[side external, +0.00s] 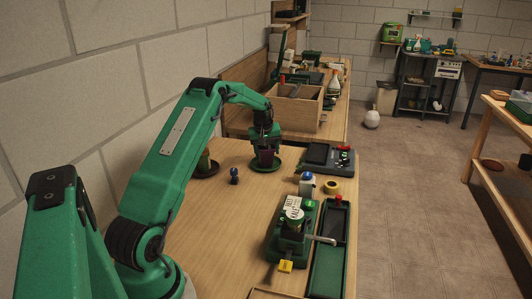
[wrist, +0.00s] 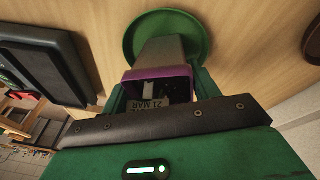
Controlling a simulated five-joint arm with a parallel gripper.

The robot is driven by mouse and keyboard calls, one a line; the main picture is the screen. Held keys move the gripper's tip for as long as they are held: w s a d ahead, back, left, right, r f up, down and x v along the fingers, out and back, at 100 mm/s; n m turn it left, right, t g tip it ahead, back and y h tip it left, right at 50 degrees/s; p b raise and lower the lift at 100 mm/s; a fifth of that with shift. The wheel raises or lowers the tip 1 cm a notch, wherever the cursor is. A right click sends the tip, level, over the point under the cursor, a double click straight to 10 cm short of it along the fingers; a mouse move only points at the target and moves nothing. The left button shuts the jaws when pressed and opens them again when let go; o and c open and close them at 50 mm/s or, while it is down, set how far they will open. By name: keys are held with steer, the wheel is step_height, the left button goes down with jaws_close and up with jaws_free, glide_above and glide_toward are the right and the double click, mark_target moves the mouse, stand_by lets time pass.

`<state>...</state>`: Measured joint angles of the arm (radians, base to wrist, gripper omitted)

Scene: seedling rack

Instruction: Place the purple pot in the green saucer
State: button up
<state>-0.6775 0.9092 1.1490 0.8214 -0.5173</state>
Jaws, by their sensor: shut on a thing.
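The purple pot (side external: 266,157) is between the jaws of my gripper (side external: 264,137) in the side view. In the wrist view its purple rim (wrist: 158,74) and grey-looking tapered body show, and my gripper (wrist: 160,92) is shut on it from both sides. The green saucer (side external: 284,167) lies on the bench under and around the pot's base. In the wrist view the saucer (wrist: 165,19) shows beyond the pot, whose base overlaps it. I cannot tell whether the base touches the saucer.
A dark saucer with a pot (side external: 205,168) stands left of my gripper. A wooden box (side external: 293,108) is behind.

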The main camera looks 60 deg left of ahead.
steer(key=o, duration=1.1)
steer(key=shift+f, duration=0.1)
steer(key=shift+o, duration=0.2)
steer(key=v, duration=1.2)
steer(key=shift+r, duration=0.2)
